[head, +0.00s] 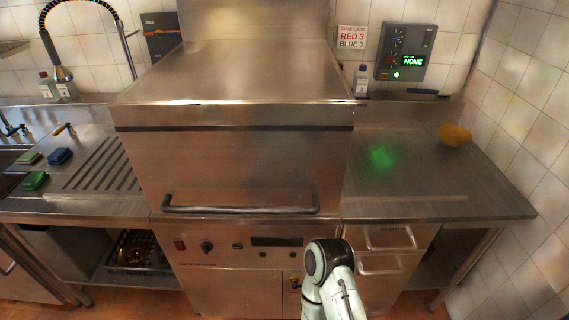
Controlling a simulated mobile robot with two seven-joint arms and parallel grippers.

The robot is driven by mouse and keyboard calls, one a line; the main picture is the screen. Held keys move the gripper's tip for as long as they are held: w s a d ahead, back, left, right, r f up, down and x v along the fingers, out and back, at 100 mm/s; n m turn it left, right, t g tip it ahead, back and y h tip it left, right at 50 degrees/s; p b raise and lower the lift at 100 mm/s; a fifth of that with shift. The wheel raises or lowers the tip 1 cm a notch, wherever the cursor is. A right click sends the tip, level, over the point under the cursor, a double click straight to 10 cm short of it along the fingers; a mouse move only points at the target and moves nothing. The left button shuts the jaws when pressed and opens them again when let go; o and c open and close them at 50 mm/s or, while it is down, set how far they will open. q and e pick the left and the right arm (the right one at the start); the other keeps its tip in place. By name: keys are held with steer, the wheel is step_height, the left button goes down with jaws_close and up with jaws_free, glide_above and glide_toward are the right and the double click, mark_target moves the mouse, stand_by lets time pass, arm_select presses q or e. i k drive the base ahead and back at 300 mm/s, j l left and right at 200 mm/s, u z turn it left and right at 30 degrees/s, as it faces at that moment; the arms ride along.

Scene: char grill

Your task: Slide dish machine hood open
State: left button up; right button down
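The dish machine hood (240,160) is a large stainless steel box in the middle of the head view. It is down, with its lower edge meeting the machine's front panel (228,250). A horizontal bar handle (240,210) runs along the hood's lower front. One of my arms shows at the bottom, right of centre, below the handle's right end and in front of the panel. It appears apart from the handle. No gripper fingers can be seen on it. My other arm is out of view.
Steel counters flank the machine. The right counter (440,195) holds a yellow bowl (454,135) and is mostly clear. The left counter has a blue sponge (60,156) and a green sponge (35,180). A control box (405,50) hangs on the tiled wall. A black rack (145,258) sits on the lower left shelf.

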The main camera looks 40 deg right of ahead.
mark_target(254, 126)
steer(key=l+z, duration=0.15)
steer(key=z, duration=0.2)
steer(key=l+z, duration=0.15)
steer(key=z, duration=0.2)
steer(key=k, duration=0.05)
